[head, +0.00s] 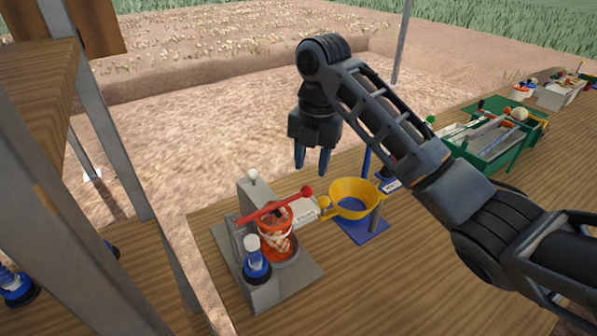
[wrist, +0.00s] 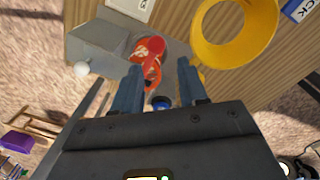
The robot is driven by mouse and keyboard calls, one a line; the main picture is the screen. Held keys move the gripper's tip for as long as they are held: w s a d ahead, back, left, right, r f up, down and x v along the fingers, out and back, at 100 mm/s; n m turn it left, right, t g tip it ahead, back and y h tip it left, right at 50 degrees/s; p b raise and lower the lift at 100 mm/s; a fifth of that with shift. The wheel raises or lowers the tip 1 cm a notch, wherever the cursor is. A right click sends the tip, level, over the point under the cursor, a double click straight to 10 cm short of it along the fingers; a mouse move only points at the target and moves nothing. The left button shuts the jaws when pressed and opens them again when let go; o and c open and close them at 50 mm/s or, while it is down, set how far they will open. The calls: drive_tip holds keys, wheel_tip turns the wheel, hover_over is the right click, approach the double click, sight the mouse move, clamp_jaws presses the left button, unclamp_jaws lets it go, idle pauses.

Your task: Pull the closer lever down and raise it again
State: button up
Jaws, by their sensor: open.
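I cannot tell which part is the closer lever. My gripper (head: 312,172) is open and empty, pointing down above and behind the stand; it also shows in the wrist view (wrist: 158,70).
A yellow ring (head: 353,197) on a blue stand is just right of the grey stand. Green trays (head: 492,138) stand farther right on the wooden table (head: 400,262). A grey-legged wooden frame (head: 40,90) rises at left. The table's front middle is clear.

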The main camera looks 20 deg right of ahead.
sight(307, 187)
drive_tip(key=shift+w+f, duration=0.15)
drive_tip(key=shift+w, duration=0.3)
drive_tip(key=shift+a+f, duration=0.2)
drive_tip(key=shift+f, duration=0.45)
drive_tip(key=shift+w+f, duration=0.1)
drive_tip(key=shift+f, duration=2.95)
drive_tip(key=shift+c, duration=0.3)
clamp_jaws()
